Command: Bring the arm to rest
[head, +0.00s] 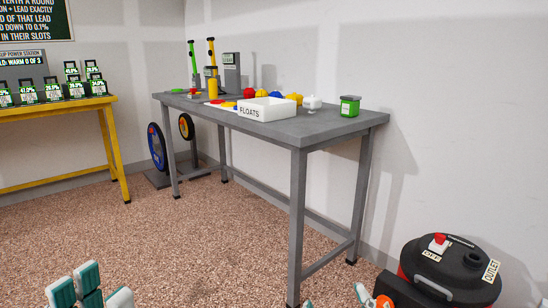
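My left gripper (91,292) shows at the bottom left edge, with teal and white finger pads close together above the speckled floor. Nothing can be made out between the pads, and the lower part is cut off by the frame. My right gripper (335,301) barely shows at the bottom edge, right of centre. The rest of the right gripper is out of frame. Both grippers appear clear of the tables.
A grey steel table (330,128) stands along the wall, holding a white FLOATS box (267,112), a green container (350,106) and tools. A yellow table (60,108) is at left. The middle floor is free.

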